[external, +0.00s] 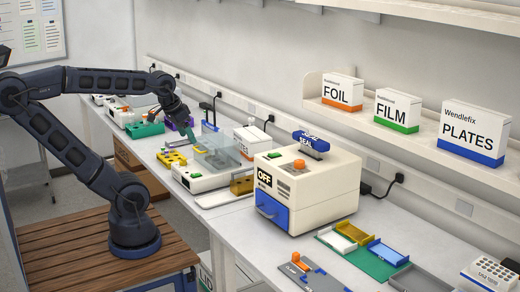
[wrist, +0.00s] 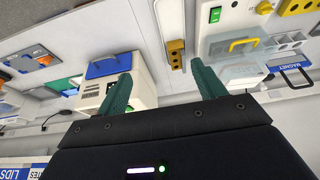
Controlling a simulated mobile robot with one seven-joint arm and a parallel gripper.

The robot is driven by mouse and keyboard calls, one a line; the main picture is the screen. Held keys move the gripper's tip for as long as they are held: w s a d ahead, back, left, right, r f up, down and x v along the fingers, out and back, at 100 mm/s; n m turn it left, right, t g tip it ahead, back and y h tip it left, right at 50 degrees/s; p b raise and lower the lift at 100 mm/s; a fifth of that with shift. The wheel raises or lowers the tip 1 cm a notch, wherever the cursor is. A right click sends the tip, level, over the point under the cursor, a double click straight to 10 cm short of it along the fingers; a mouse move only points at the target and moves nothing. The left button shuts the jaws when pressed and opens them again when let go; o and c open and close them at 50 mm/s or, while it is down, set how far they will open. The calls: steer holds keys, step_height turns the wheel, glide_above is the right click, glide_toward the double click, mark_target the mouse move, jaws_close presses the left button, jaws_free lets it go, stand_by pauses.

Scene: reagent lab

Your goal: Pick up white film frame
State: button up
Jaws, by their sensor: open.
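The white film frame (external: 337,242) lies flat at the left end of a green mat (external: 372,264), on the bench at the lower right of the external view. A yellow frame (external: 353,232) and a blue frame (external: 387,252) lie beside it on the mat. My gripper (external: 189,130) is open and empty above the bench, well to the left of the mat, near a clear box. In the wrist view my gripper's green fingers (wrist: 160,85) are spread apart. Part of the green mat (wrist: 62,85) shows small at the left there; I cannot make out the white frame.
A cream sealer (external: 306,190) with a blue drawer stands between my gripper and the mat. A grey plate with an orange knob (external: 296,258) lies left of the mat. Labelled boxes stand on the shelf (external: 440,130) above.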

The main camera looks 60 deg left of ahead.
step_height(320, 180, up, 5)
steer(key=w+d+r+m+g, duration=0.1)
steer(key=w+d+r+m, duration=0.35)
steer(key=w+d, duration=0.4)
steer(key=m+g, duration=0.4)
steer(key=m, duration=1)
glide_above(341, 244)
step_height(341, 244, down, 5)
steer(key=shift+n, duration=0.25)
steer(key=f, duration=2.8)
steer(key=shift+s+a, duration=0.15)
steer(key=shift+s, duration=0.1)
steer(key=shift+w+f, duration=0.2)
steer(key=shift+f, duration=2.6)
steer(key=c, duration=0.7)
